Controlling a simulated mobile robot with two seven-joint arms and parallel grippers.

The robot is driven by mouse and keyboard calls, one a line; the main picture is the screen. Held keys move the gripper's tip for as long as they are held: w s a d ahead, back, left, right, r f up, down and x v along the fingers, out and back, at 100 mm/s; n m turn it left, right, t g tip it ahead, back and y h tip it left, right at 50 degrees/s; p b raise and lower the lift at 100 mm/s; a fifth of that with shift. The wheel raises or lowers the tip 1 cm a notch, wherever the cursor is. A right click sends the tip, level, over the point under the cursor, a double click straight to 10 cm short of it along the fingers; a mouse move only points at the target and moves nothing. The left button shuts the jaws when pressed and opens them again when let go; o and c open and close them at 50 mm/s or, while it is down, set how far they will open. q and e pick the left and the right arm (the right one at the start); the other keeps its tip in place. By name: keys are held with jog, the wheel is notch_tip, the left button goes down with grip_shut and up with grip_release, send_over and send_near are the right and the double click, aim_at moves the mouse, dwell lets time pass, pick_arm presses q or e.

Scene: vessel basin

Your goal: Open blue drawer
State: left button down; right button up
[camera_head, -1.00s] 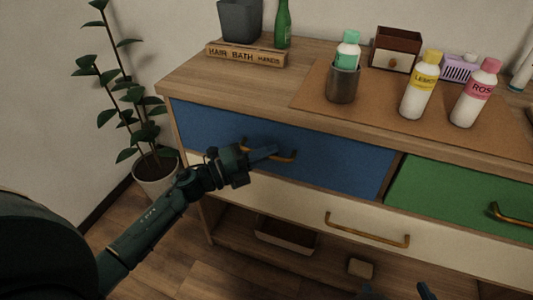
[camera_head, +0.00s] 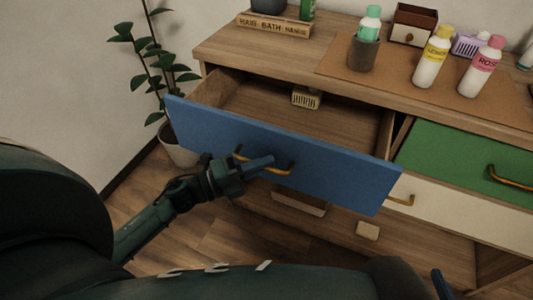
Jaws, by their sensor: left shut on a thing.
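The blue drawer (camera_head: 330,168) is pulled out of the wooden dresser, and its inside shows. A small pale slotted item (camera_head: 307,98) lies inside toward the back. The drawer has a brass handle (camera_head: 285,170) on its front. My left gripper (camera_head: 258,164) is at this handle, shut on it, with its fingers over the left part of the bar. A dark tip at the bottom right edge may be part of my right gripper, but its jaws cannot be made out.
A green drawer (camera_head: 465,160) beside it is shut. A cream drawer (camera_head: 460,212) is below. Bottles, a dark cup (camera_head: 362,54) and a small wooden box (camera_head: 413,24) stand on the dresser top. A potted plant (camera_head: 155,75) stands at the left.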

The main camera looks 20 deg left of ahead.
pick_arm(q)
jog(key=shift+s, duration=0.75)
pick_arm(e)
jog(key=shift+s+d+r, duration=0.1)
jog(key=shift+s+r, duration=0.05)
jog(key=shift+s, duration=0.2)
pick_arm(q)
jog(key=c, duration=1.5)
grip_release()
jog(key=v, duration=1.3)
pick_arm(e)
jog(key=shift+f, duration=0.3)
pick_arm(q)
jog(key=shift+s, duration=0.1)
pick_arm(e)
jog(key=shift+w+r, duration=0.1)
